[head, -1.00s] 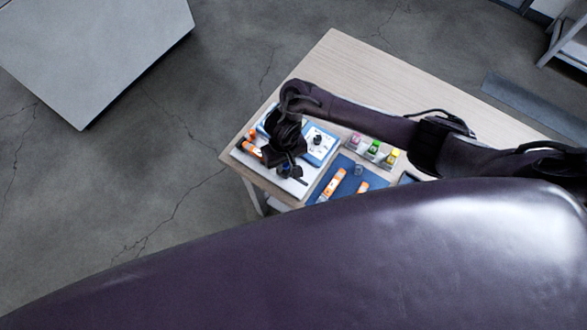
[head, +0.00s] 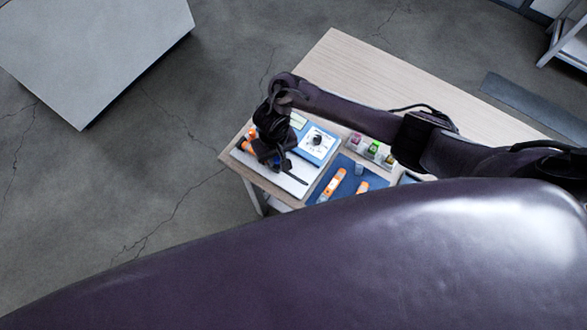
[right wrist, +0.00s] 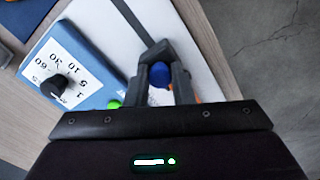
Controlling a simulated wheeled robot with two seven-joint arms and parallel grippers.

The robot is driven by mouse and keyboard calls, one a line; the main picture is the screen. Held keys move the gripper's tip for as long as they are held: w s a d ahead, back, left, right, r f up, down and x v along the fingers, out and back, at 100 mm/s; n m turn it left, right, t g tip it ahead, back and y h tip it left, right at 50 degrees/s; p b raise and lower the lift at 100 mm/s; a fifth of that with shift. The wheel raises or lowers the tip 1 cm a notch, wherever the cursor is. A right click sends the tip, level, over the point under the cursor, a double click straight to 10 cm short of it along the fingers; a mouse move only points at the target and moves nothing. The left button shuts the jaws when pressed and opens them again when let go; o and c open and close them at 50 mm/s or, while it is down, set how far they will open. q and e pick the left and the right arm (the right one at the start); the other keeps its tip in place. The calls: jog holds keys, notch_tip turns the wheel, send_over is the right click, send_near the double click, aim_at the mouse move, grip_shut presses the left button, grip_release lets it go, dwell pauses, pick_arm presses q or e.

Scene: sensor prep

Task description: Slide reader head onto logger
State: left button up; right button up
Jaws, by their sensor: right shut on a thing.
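My right gripper (head: 276,164) is low over the left end of the white board (head: 290,183). In the right wrist view its fingers (right wrist: 162,72) are shut on a small blue piece (right wrist: 160,76); I cannot tell if this is the reader head. Orange-and-white parts (head: 249,147) lie on the board at its left, partly hidden by the gripper. A bit of orange (right wrist: 197,96) shows beside the fingers in the wrist view. I cannot tell which part is the logger, or whether the held piece touches anything. My left gripper is out of view.
A blue box with a white dial face and black knob (head: 317,140) stands beside the gripper. A blue mat (head: 347,163) holds two orange-and-white sticks (head: 333,184) and a small grey cup (head: 359,169). Pink, green and yellow containers (head: 373,150) stand behind. The table's far part (head: 350,70) is clear.

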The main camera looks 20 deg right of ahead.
jog(key=shift+w+a, duration=0.2)
jog(key=shift+w, duration=0.1)
jog(key=shift+p, duration=0.35)
dwell(0.5)
jog(key=o, duration=0.7)
notch_tip(320, 180, up, 7)
jog(key=p, duration=0.8)
dwell(0.8)
